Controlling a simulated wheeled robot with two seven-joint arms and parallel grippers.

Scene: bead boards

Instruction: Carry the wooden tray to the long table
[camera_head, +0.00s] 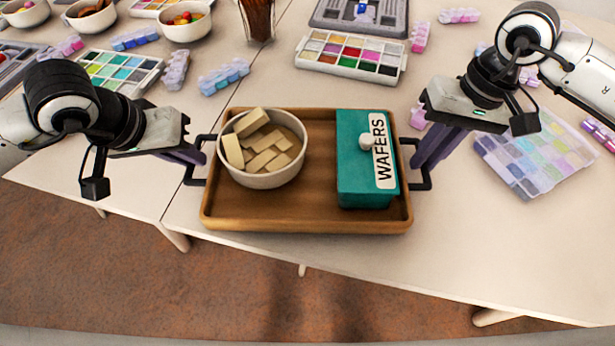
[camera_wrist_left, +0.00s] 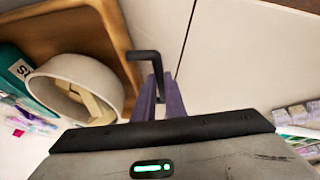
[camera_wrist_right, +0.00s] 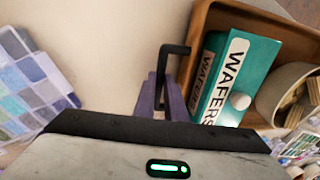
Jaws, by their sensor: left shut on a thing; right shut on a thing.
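The wooden tray (camera_head: 313,217) is at the front edge of a pale table (camera_head: 450,240), with a black handle at each end. It carries a white bowl (camera_head: 262,178) of wafers (camera_head: 262,140) on its left and a teal box (camera_head: 362,192) labelled WAFERS on its right. My left gripper (camera_head: 197,154) is shut on the left handle, also seen in the left wrist view (camera_wrist_left: 148,55). My right gripper (camera_head: 420,162) is shut on the right handle, also seen in the right wrist view (camera_wrist_right: 172,48). I cannot tell whether the tray touches the tabletop.
Behind the tray are a bead palette (camera_head: 350,55), a grey board (camera_head: 360,18) and a brown cup (camera_head: 257,20). Bead boxes and bowls (camera_head: 187,27) crowd the back left. A clear bead case (camera_head: 535,155) lies at the right. The front right tabletop is bare.

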